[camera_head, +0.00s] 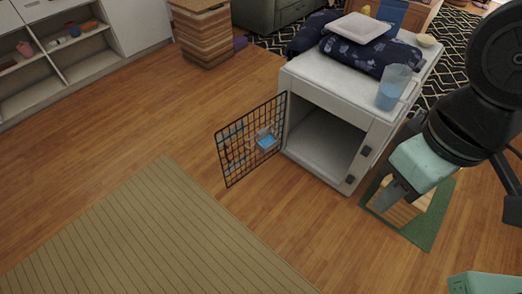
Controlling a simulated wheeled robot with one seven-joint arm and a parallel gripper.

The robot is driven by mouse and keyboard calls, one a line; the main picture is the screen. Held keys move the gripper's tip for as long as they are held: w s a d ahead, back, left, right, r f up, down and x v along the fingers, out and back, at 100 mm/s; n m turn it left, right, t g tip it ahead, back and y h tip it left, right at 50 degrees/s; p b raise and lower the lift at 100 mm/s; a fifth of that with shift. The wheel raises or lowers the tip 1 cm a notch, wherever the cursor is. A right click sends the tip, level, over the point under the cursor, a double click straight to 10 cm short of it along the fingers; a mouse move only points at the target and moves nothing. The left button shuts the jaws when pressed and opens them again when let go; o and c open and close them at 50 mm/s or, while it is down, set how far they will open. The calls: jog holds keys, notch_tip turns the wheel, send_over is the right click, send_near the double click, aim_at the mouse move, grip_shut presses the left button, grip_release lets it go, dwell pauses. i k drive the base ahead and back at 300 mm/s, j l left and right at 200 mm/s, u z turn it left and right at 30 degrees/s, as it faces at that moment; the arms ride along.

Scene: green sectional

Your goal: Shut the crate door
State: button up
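The white crate (300,140) stands on the wood floor at the upper right, its dark opening facing the front. Its black wire door (232,152) stands wide open, swung out to the left from the opening's left edge. A small clear container with blue in it (266,139) shows at the door's wire mesh. Two dark latch pieces sit on the opening's right edge. My gripper (394,200) is pale green and hangs to the right of the crate's front, apart from the door. Its fingertips are too unclear to tell whether they are open.
Dark patterned cushions (370,52) and a clear cup with blue liquid (394,87) sit on the crate top. A green mat (430,222) lies at right below my gripper. A ribbed beige rug (150,235) lies front left. Bare floor surrounds the door's left side.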

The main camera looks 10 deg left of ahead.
aim_at(234, 132)
jog(key=j+z, duration=0.1)
jog(key=z, duration=0.4)
jog(key=j+z, duration=0.1)
jog(key=z, duration=0.4)
jog(key=j+z, duration=0.1)
jog(key=z, duration=0.35)
jog(key=j, duration=0.7)
jog(key=k+j, duration=0.15)
jog(key=j, duration=1.2)
jog(key=k+j, duration=0.15)
jog(key=j, duration=1.2)
jog(key=k+j, duration=0.1)
jog(key=j, duration=0.6)
jog(key=k+j+z, duration=0.1)
jog(key=j, duration=0.55)
jog(key=k+j+u, duration=0.3)
jog(key=k+u, duration=0.15)
jog(key=k, duration=0.05)
